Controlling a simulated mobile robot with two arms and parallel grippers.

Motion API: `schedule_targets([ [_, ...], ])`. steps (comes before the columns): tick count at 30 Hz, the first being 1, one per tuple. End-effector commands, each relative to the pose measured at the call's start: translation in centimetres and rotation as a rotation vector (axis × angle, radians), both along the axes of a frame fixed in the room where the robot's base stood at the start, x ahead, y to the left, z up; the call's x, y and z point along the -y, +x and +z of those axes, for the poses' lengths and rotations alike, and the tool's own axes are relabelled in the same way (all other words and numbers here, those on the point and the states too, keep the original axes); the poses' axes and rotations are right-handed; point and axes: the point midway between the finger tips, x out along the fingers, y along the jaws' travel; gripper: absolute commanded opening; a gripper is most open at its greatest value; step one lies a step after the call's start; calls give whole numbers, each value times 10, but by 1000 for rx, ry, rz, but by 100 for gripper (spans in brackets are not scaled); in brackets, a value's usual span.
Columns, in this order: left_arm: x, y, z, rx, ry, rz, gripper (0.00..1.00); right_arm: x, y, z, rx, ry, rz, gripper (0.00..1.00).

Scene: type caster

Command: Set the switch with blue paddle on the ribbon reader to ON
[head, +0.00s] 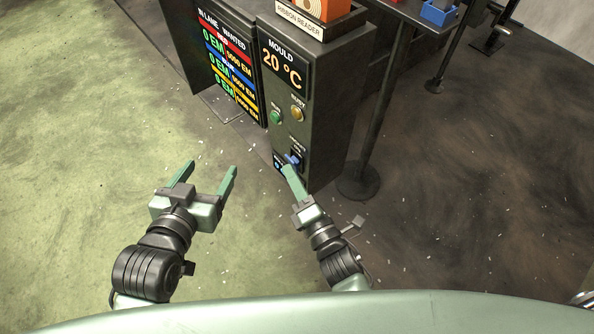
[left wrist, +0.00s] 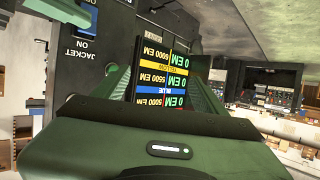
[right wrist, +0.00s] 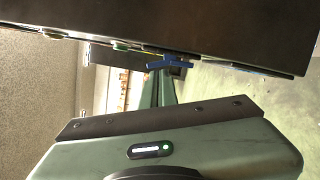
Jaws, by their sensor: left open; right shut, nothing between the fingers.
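The ribbon reader (head: 332,105) is a dark cabinet with a name sign on top and a "MOULD 20 °C" display. Its blue paddle (head: 292,159) sits low on the front face. The blue paddle (right wrist: 170,62) also shows in the right wrist view, and a blue part (left wrist: 84,14) shows near the "JACKET" and "ON" lettering in the left wrist view. I cannot tell the switch's position. My right gripper (head: 288,169) is shut and empty, its tips right at the paddle; contact is unclear. My left gripper (head: 207,168) is open and empty, left of the cabinet.
A green button (head: 276,117) and a yellow button (head: 297,114) sit above the paddle. A lane display (head: 230,65) adjoins at the left. A table leg on a round base (head: 358,182) stands right of the cabinet. The floor at left is clear.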

Motion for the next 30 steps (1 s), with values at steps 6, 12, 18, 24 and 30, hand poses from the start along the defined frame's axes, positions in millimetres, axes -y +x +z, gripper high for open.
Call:
schedule_targets([
  [6,-1,-1,-1,-8,2,1,72,-1,-1,0,0,0,0,0],
  [12,-1,-1,-1,-11,3,1,72,0,-1,1,-2,1,0,0],
  [18,-11,-21,-28,-179,43,13,72,2,1,5,-23,31,0,0],
  [24,-21,-47,-55,-349,82,25,72,5,3,4,-47,62,0,0],
  [30,-21,-47,-55,-348,82,25,72,5,3,4,-46,61,-1,0],
])
